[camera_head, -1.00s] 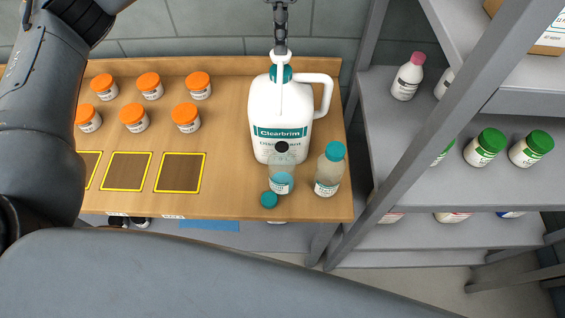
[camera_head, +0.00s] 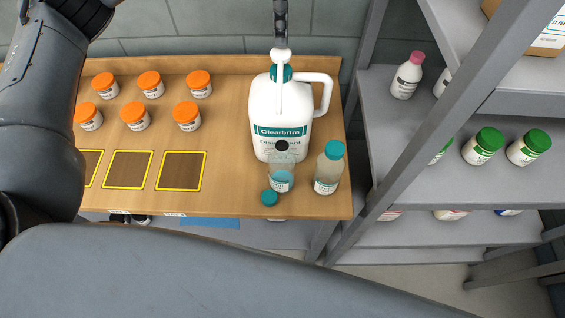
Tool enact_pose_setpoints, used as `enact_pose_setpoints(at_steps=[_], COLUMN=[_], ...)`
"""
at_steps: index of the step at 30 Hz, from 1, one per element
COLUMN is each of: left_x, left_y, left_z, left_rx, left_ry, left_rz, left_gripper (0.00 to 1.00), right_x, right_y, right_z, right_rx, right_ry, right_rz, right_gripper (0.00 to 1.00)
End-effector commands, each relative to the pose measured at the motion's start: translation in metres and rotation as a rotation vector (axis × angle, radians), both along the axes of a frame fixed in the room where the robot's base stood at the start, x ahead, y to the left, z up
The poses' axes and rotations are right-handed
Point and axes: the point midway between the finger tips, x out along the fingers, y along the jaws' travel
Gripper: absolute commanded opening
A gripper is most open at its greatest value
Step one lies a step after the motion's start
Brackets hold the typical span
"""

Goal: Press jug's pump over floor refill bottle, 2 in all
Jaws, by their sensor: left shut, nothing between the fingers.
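The large white jug (camera_head: 264,112) labelled "Clearbrim" stands on the wooden bench with its teal-collared pump (camera_head: 281,56) upright and the spout toward me. A clear refill bottle (camera_head: 282,174), uncapped, stands in front of the jug under the spout, with bluish liquid low in it. A teal cap (camera_head: 269,198) lies beside it. My left gripper (camera_head: 280,43) comes down from the top edge, shut and empty, its tips right at or just above the pump head; contact is unclear. My right gripper is not in view.
A teal-capped bottle (camera_head: 328,168) stands right of the refill bottle. Several orange-lidded jars (camera_head: 187,116) stand at the left behind yellow-edged squares (camera_head: 181,171). A grey shelf rack (camera_head: 395,148) with bottles and jars stands close at the right.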

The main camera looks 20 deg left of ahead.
Motion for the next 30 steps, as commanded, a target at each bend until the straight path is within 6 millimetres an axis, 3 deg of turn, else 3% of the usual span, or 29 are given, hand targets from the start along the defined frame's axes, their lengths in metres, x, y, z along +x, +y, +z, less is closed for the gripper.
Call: enact_pose_setpoints(at_steps=[30], left_x=[0.000], left_y=[0.000], left_z=[-0.038], left_rx=[0.000], left_ry=[0.003], left_rz=[0.000], left_gripper=[0.00], right_x=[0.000], right_y=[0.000], right_z=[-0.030], right_rx=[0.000], right_ry=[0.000], right_rz=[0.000], right_gripper=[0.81])
